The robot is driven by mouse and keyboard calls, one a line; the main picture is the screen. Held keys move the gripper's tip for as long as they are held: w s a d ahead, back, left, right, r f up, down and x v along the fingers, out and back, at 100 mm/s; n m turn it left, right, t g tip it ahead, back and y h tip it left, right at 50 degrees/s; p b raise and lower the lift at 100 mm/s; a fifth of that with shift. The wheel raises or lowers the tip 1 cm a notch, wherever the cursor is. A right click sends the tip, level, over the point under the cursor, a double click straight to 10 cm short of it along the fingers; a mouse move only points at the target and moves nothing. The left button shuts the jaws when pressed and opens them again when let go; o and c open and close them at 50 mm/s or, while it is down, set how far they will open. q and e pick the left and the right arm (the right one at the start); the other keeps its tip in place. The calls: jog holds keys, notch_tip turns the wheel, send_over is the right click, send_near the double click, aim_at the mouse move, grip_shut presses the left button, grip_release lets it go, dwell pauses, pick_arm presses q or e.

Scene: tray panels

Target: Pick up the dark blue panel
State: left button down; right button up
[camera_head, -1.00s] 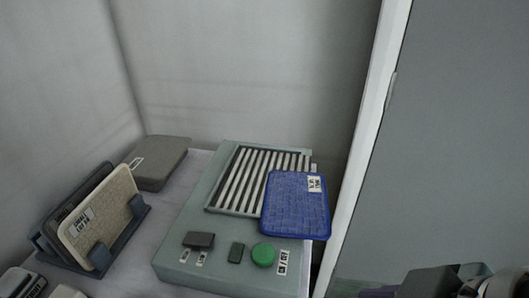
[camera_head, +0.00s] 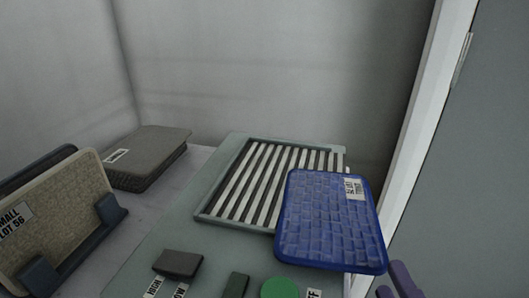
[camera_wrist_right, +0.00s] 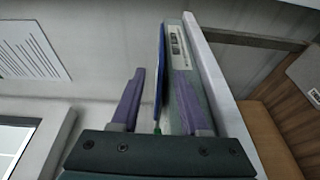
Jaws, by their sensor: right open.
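The dark blue panel (camera_head: 330,225) has rounded corners and a white label at its upper right. In the head view it covers the right part of the slatted grille on the grey-green unit (camera_head: 150,255) and reaches past the unit's right edge. In the right wrist view it shows edge-on as a thin blue strip (camera_wrist_right: 160,65). My right gripper (camera_head: 400,284) is open, its purple fingers just below the panel's lower right corner. In the wrist view the fingers (camera_wrist_right: 158,98) stand apart, with the panel's edge in line with the gap. I cannot tell how deep it sits. My left gripper is not in view.
The slatted grille (camera_head: 238,190) lies beside the panel. A green round button (camera_head: 280,289) and a dark block (camera_head: 178,263) sit in front. A rack holds a beige panel (camera_head: 62,220) at left; a grey-brown stack (camera_head: 148,160) stands behind. A white door frame (camera_head: 425,130) is close on the right.

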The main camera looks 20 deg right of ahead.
aim_at(370, 235)
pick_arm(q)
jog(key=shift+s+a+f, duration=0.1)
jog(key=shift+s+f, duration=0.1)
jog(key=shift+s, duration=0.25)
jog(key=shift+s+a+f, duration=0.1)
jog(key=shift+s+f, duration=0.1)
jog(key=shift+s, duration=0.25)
pick_arm(e)
jog(key=x, duration=0.3)
jog(key=shift+w+d+f, duration=0.1)
jog(key=shift+w+d, duration=0.15)
jog(key=shift+w, duration=0.35)
pick_arm(q)
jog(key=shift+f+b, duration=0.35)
jog(key=shift+b, duration=0.15)
pick_arm(e)
jog(key=x, duration=0.4)
jog(key=shift+w, duration=0.25)
jog(key=shift+c, duration=0.2)
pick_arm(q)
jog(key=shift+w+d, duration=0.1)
pick_arm(e)
grip_shut()
